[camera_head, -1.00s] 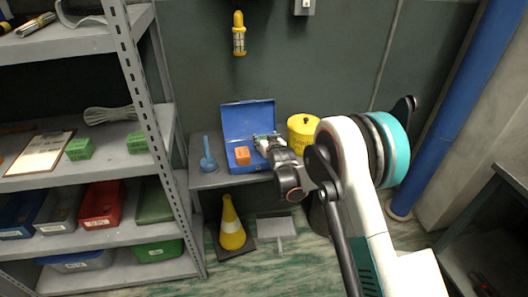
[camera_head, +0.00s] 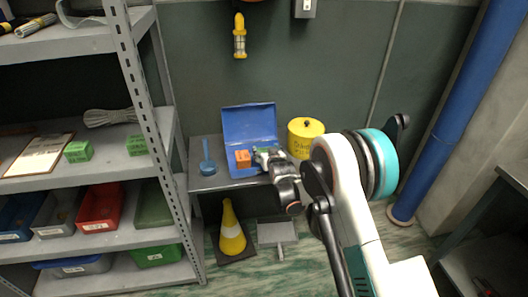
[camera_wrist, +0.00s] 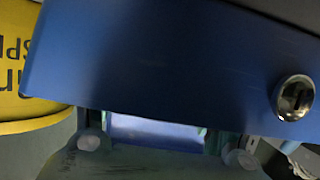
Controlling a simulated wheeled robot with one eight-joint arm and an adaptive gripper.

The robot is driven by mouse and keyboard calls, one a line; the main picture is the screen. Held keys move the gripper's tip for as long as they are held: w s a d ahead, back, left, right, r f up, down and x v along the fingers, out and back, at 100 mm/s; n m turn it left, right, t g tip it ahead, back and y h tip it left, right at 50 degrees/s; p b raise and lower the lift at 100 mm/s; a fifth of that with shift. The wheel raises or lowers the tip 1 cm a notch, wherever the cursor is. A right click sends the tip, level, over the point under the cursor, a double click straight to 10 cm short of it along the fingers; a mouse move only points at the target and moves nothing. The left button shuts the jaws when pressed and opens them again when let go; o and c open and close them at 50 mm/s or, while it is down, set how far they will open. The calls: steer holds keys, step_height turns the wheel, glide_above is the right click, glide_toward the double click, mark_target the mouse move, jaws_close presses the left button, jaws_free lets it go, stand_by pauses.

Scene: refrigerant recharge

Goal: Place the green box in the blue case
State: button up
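The blue case (camera_head: 248,122) stands open on a small grey table, its lid raised at the back. My gripper (camera_head: 262,155) is low over the right part of the case, beside an orange box (camera_head: 243,158) inside it. A small green patch shows at my fingers, but most of it is hidden. In the wrist view, blue metal with a round silver fastener (camera_wrist: 294,97) fills the top. My fingers (camera_wrist: 165,148) are at the bottom with a dull greenish shape between them. I cannot tell whether they grip it. Two green boxes (camera_head: 78,151) (camera_head: 136,144) sit on the shelf at left.
A yellow can (camera_head: 305,136) stands right of the case and also shows in the wrist view (camera_wrist: 30,70). A blue round-ended tool (camera_head: 207,162) is at the table's left. A shelf rack (camera_head: 150,110) stands left. A yellow cone (camera_head: 230,230) and a grey dustpan (camera_head: 277,234) are below.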

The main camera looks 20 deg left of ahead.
steer(key=shift+r, duration=0.25)
steer(key=p+v, duration=0.3)
steer(key=v, duration=0.9)
steer(key=shift+p, duration=0.3)
stand_by(0.6)
